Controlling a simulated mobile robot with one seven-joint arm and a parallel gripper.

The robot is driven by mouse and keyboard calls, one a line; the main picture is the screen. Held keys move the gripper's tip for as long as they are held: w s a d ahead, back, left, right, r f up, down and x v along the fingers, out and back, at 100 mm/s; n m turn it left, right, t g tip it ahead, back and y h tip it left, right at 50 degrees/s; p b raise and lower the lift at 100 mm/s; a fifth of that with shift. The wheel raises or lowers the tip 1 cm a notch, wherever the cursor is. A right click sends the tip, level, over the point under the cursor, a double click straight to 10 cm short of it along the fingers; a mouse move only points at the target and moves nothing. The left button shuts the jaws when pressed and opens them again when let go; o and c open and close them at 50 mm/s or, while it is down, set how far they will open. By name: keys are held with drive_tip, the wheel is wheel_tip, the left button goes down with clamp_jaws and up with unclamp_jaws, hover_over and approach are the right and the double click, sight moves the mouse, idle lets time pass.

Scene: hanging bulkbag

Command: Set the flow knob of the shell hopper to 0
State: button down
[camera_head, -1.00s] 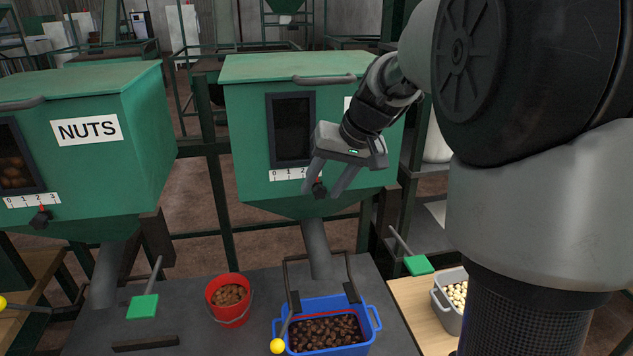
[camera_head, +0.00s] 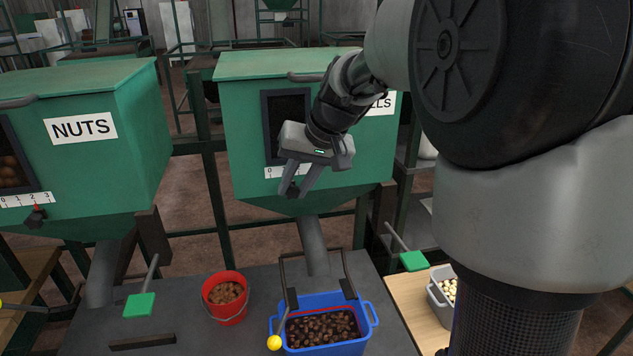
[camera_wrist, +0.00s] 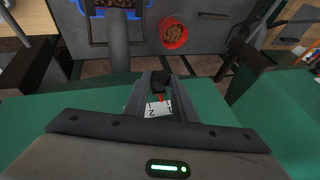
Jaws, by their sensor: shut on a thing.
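The shell hopper (camera_head: 240,140) is a green bin with a dark window and a white sign partly hidden by my arm, showing only "LLS". Below the window is a white number scale (camera_head: 272,172), mostly hidden by my gripper. Its black flow knob (camera_head: 292,189) sits between my fingertips; it also shows in the wrist view (camera_wrist: 159,80). There its red pointer lies between the 1 and the 2 of the scale (camera_wrist: 157,108). My gripper (camera_head: 297,191) is shut on the knob, pointing down in front of the hopper.
The NUTS hopper (camera_head: 105,165) stands at the left with its own knob (camera_head: 35,216) near 2. Below are a blue crate (camera_head: 365,330) of dark shells, a red bucket (camera_head: 229,312) of nuts and green-ended levers (camera_head: 139,304). A grey tub (camera_head: 440,305) is at right.

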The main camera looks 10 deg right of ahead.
sight(274, 184)
drive_tip(key=a, duration=0.4)
drive_tip(key=shift+a+r, duration=0.1)
drive_tip(key=shift+a, duration=0.1)
drive_tip(key=c, duration=1.5)
unclamp_jaws()
drive_tip(key=shift+a, duration=0.15)
drive_tip(key=shift+o, duration=0.2)
drive_tip(key=shift+s+d+r, duration=0.1)
drive_tip(key=shift+d+r, duration=0.1)
drive_tip(key=shift+r, duration=0.1)
drive_tip(key=p+v, duration=0.1)
drive_tip(key=v, duration=1.5)
drive_tip(key=shift+s+r, duration=0.25)
drive_tip(key=shift+s, duration=0.05)
drive_tip(key=shift+d, duration=0.1)
